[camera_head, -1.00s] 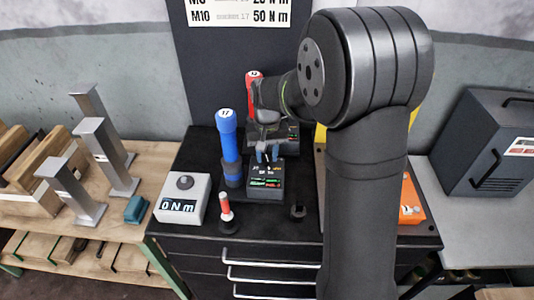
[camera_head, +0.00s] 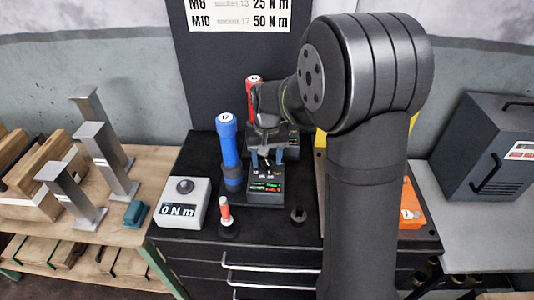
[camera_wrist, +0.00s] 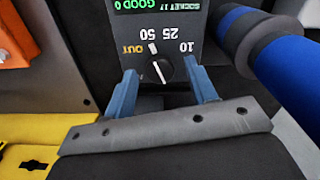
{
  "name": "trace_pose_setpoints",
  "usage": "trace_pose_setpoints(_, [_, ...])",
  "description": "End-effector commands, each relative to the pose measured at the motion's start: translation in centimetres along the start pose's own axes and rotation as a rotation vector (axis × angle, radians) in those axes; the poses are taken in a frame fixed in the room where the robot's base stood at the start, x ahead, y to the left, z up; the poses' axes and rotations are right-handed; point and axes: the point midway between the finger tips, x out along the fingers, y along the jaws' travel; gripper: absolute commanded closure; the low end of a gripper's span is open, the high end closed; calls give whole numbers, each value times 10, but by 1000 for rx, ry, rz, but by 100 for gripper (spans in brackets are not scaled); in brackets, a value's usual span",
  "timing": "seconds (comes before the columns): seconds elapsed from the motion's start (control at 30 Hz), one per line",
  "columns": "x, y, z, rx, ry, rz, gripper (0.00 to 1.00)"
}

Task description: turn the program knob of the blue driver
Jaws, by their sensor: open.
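The blue driver (camera_head: 229,150), marked 17, stands upright on the black bench top; its blue body also fills the right of the wrist view (camera_wrist: 285,70). Beside it is a black control box (camera_head: 265,186) with a lit screen. In the wrist view the round black program knob (camera_wrist: 157,71) has a white line, its upper end leaning roughly toward the 50. Printed marks OUT, 50, 25 and 10 arc around it. My gripper (camera_head: 267,157) is open over the box's far part. In the wrist view its blue fingers (camera_wrist: 160,80) stand either side of the knob, apart from it.
A red driver (camera_head: 254,92) stands behind my gripper. An orange box (camera_head: 411,206) is at the right, and a yellow piece (camera_wrist: 45,128) shows in the wrist view.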

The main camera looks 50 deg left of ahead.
Motion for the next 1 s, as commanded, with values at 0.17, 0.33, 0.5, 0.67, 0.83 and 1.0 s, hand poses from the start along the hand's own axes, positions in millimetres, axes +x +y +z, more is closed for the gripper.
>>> trace_pose_setpoints(0.17, [-15, 0, -1, 0, 4, 0, 48])
trace_pose_setpoints(0.33, [-52, 0, -1, 0, 6, -1, 48])
trace_pose_setpoints(0.5, [-94, 0, -1, 0, 6, -1, 48])
trace_pose_setpoints(0.67, [-131, 0, -1, 0, 4, 0, 48])
trace_pose_setpoints(0.83, [-159, 0, 0, 0, 4, 0, 48])
trace_pose_setpoints(1.0, [-172, 0, 0, 0, 2, 0, 48])
